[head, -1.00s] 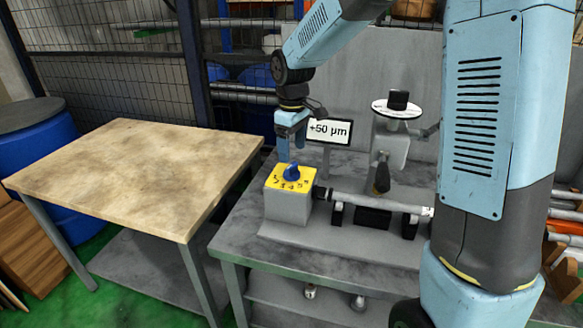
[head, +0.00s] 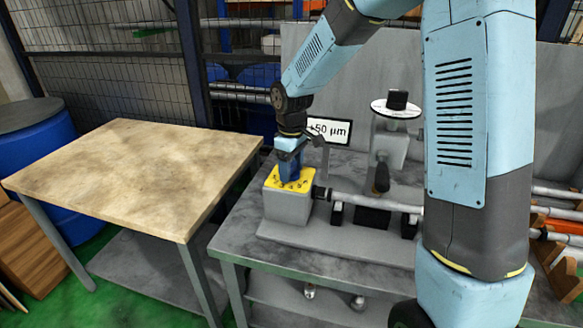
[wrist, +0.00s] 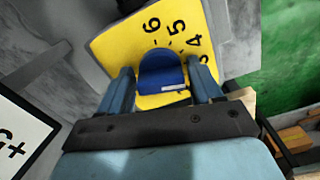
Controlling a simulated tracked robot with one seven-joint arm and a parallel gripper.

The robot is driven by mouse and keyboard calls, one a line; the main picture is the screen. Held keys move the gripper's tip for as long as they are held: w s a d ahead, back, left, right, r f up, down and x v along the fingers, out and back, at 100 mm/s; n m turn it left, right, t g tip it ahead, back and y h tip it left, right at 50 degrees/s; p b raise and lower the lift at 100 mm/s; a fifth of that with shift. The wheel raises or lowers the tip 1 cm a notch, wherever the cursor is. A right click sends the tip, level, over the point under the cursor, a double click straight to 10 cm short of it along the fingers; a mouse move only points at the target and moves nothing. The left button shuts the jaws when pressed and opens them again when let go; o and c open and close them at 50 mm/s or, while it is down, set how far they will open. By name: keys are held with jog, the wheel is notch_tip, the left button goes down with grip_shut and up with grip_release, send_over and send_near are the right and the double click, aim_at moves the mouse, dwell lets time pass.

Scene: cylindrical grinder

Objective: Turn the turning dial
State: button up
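The turning dial is a blue knob (wrist: 163,72) on a yellow numbered face (wrist: 115,45), seen in the wrist view. The face tops a grey box (head: 287,207) on the machine bench in the head view. My gripper (wrist: 163,84) points down over the dial, with one blue finger on each side of the knob. In the wrist view a gap seems to show between the fingers and the knob, so the fingers look open around it. In the head view my gripper (head: 289,172) hides most of the knob.
A sign reading "50 µm" (head: 335,131) stands close behind my gripper, partly covered by it. A horizontal shaft (head: 375,202) and a grey stand with a round disc (head: 396,109) are to the right. A bare wooden table (head: 130,175) is on the left.

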jog(key=c, duration=0.7)
jog(key=shift+n, duration=0.4)
jog(key=shift+d+n, duration=0.1)
jog(key=shift+n, duration=2.3)
jog(key=o, duration=1)
